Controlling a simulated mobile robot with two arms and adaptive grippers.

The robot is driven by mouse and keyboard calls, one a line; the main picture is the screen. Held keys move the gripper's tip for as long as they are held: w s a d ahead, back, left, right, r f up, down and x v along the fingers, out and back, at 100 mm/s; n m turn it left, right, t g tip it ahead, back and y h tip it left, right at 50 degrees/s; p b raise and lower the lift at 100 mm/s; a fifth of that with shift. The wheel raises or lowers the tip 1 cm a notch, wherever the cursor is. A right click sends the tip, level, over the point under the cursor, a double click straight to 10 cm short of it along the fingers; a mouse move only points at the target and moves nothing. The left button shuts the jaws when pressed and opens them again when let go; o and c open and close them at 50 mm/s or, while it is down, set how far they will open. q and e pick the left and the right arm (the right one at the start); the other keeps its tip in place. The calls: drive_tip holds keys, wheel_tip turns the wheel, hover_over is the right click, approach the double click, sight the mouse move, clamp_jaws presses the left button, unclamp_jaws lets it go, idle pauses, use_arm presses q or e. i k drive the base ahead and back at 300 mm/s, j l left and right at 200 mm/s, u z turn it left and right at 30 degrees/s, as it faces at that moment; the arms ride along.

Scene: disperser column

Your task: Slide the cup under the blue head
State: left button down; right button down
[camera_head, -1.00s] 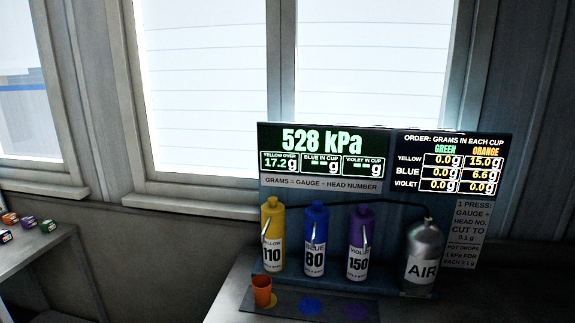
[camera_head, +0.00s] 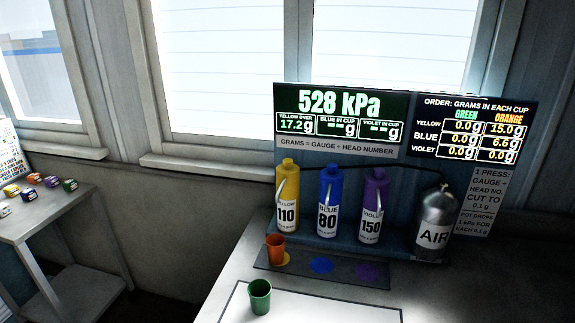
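An orange cup (camera_head: 275,249) stands upright on the yellow spot of the dark strip (camera_head: 343,273), in front of the yellow head (camera_head: 287,200) marked 110. The blue head (camera_head: 328,200), marked 80, stands to its right, with an empty blue spot (camera_head: 321,265) in front of it. The violet head (camera_head: 373,205), marked 150, has an empty violet spot (camera_head: 367,272). A green cup (camera_head: 260,296) stands nearer, on a white outlined area. Neither of my grippers is in view.
The board (camera_head: 340,117) reads 528 kPa, yellow over 17.2 g, blue and violet dashes. The order panel (camera_head: 472,130) lists orange 15.0, 6.6, 0.0. A silver AIR tank (camera_head: 435,225) stands right. A side table (camera_head: 60,210) at left holds several small coloured blocks.

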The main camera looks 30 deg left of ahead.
sight(275, 243)
drive_tip(key=z, duration=0.25)
drive_tip(key=j+z, duration=0.4)
drive_tip(key=j, duration=0.2)
drive_tip(key=k+j+z, duration=0.1)
drive_tip(key=j+z, duration=0.3)
drive_tip(key=j, duration=0.15)
